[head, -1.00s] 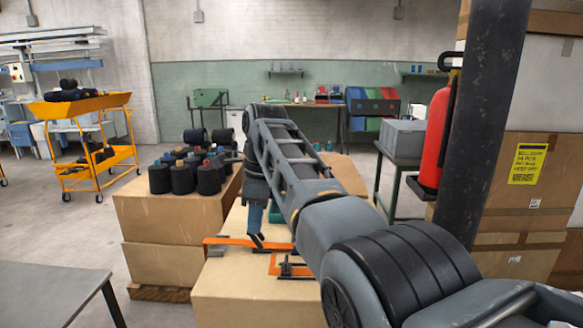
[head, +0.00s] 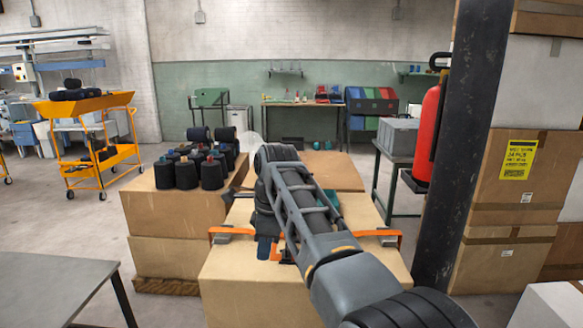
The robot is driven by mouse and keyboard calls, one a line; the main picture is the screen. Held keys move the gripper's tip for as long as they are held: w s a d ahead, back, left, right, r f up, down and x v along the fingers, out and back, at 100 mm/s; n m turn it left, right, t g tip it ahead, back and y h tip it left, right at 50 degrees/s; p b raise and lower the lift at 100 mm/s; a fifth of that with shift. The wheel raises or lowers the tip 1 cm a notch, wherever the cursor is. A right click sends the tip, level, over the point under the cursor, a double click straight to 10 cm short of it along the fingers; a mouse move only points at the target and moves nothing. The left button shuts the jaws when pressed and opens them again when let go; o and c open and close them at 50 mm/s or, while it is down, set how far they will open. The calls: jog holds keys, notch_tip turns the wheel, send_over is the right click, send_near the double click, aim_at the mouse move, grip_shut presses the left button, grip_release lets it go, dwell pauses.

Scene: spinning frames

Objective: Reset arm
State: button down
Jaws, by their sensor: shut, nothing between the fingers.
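My arm reaches from the lower right across the middle of the head view, bent at the elbow near the top. My gripper (head: 265,247) hangs below the dark wrist, pointing down over the front cardboard box (head: 240,290). It is shut and empty. Its fingertips are hard to make out against the orange and black fixture on the box, so I cannot tell whether they touch it.
Black spools (head: 187,174) stand on the cardboard stack at left. An orange bar (head: 385,233) crosses the front box behind my arm. A dark post (head: 465,140) with a red fire extinguisher (head: 427,135) stands at right. A grey table (head: 50,290) fills the lower left.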

jog(key=s+d+f+n+t, duration=0.1)
jog(key=s+d+f, duration=0.15)
jog(key=f, duration=0.45)
jog(key=s+d+f+n+t, duration=0.1)
jog(key=s+d+f, duration=0.15)
jog(key=f, duration=0.45)
jog(key=s+d+f+n+t, duration=0.1)
jog(key=s+d+f+n, duration=0.15)
jog(key=f, duration=0.35)
jog(key=s+d+f+n+t, duration=0.2)
jog(key=s+d+f, duration=0.3)
jog(key=s, duration=0.3)
jog(key=s+d+f+n+t, duration=0.1)
jog(key=s+d+f+t, duration=0.1)
jog(key=s+d+f, duration=0.5)
jog(key=s+d+r+n+t, duration=0.25)
jog(key=s+r, duration=0.25)
jog(key=s, duration=0.6)
jog(key=s+d+r+n+t, duration=0.1)
jog(key=s+d+r+n, duration=0.3)
jog(key=s, duration=0.7)
jog(key=s+r+n+t+h, duration=0.1)
jog(key=s+r+t, duration=0.1)
jog(key=s+r, duration=0.4)
jog(key=s+d+r+n+t, duration=0.1)
jog(key=s+r, duration=0.6)
jog(key=r, duration=0.8)
jog(key=shift+d+r+n+t+h, duration=0.25)
jog(key=shift+n+t+h, duration=0.15)
jog(key=shift+n, duration=0.3)
